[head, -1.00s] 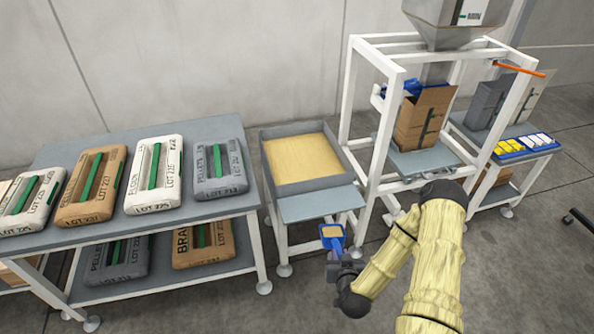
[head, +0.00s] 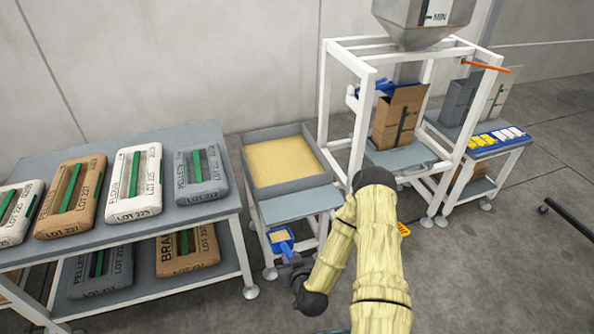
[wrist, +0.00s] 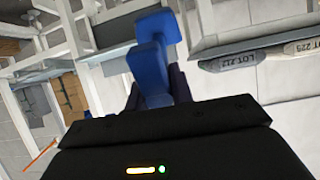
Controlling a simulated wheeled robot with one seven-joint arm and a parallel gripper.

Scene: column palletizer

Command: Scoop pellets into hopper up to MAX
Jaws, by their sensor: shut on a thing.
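A blue scoop (head: 282,246) holds tan pellets in its bowl. My gripper (head: 292,268) is shut on the scoop's handle, just in front of the pellet bin's stand. The scoop also shows in the wrist view (wrist: 152,70), from behind, with its contents hidden. The grey pellet bin (head: 318,178) holds a bed of tan pellets and stands at the middle of the head view. The grey metal hopper (head: 397,22) sits on top of a white frame at the upper right. Its top is cut off by the picture edge; a label reading MIN shows on it, and no MAX mark is visible.
A grey table (head: 120,140) with several pellet bags stands at the left. An open carton (head: 398,118) stands inside the white frame (head: 326,100) under the hopper. An orange bar (head: 486,66) sticks out at the right. A side table (head: 508,146) holds yellow and white items.

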